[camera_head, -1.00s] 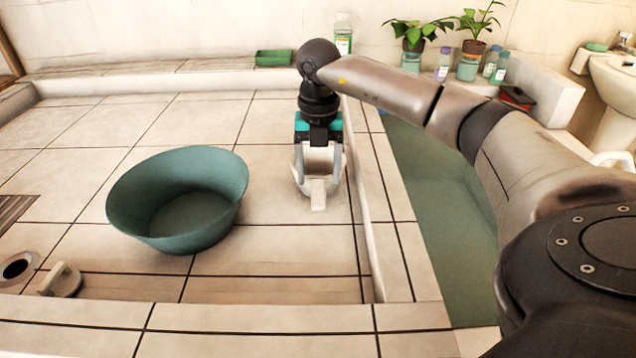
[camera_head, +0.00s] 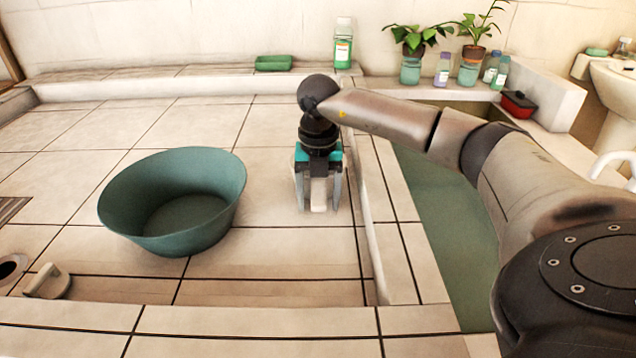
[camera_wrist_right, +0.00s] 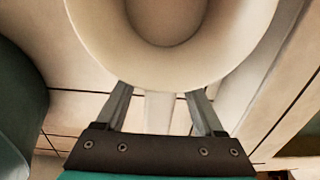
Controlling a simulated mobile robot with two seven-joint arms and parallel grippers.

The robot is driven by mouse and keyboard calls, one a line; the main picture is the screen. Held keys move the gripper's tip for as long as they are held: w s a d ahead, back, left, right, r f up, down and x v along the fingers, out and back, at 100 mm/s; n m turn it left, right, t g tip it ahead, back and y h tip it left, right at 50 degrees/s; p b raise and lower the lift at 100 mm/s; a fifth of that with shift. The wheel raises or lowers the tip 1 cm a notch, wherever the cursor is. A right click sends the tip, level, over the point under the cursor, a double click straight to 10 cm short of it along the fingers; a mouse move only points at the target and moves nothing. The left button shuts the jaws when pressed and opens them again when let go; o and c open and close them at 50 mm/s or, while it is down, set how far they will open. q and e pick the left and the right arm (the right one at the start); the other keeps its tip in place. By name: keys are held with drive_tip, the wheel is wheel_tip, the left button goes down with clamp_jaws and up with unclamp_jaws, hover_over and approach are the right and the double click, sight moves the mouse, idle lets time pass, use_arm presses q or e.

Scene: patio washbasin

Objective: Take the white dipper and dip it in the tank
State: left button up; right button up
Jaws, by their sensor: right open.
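The white dipper shows in the right wrist view as a round cup (camera_wrist_right: 165,55) with a straight handle (camera_wrist_right: 158,112) pointing toward the gripper. In the head view only its handle (camera_head: 318,193) shows clearly; my gripper hides most of the cup. My right gripper (camera_head: 318,203) points down over the tiled floor, open, with one finger on each side of the handle. The fingers also show in the wrist view (camera_wrist_right: 160,98), with gaps beside the handle. The tank (camera_head: 445,205), with green water, lies to the right behind a tiled ledge, partly under my right arm. My left gripper is out of view.
A large green basin (camera_head: 175,200) stands left of the gripper. The tiled ledge (camera_head: 395,240) separates the floor from the tank. Potted plants (camera_head: 412,50) and bottles line the back wall. A small beige object (camera_head: 48,283) lies at lower left.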

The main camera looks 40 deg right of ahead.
clamp_jaws()
idle(0.6)
